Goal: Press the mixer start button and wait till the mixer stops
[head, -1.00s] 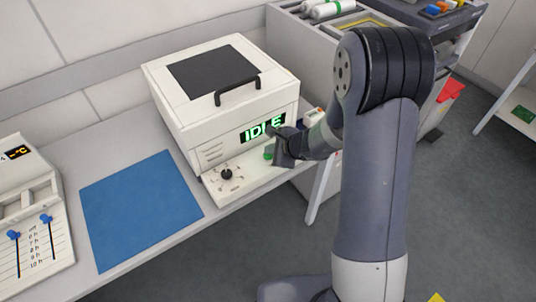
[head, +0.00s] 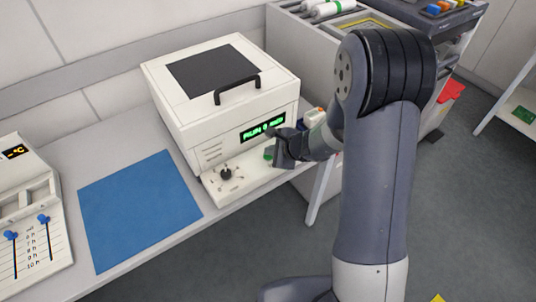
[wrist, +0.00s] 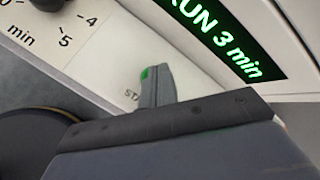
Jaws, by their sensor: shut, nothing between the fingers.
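The mixer (head: 218,100) is a white box with a dark lid panel and a black handle, standing on the bench. Its display (head: 263,128) is lit green with RUN text; the wrist view shows the display (wrist: 225,40) reading "RUN 3 min". The green start button (head: 268,154) is on the front ledge, mostly hidden by my gripper (head: 284,152). In the wrist view a sliver of the green button (wrist: 146,73) shows at the fingertip of my shut, empty gripper (wrist: 156,75), beside partly covered "STA" lettering. Whether they touch I cannot tell. A black dial (head: 226,174) sits left of the button.
A blue mat (head: 140,208) lies on the bench left of the mixer. A white device with blue sliders (head: 30,225) stands at the far left. A grey trolley (head: 300,45) with white bottles is behind the mixer at right.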

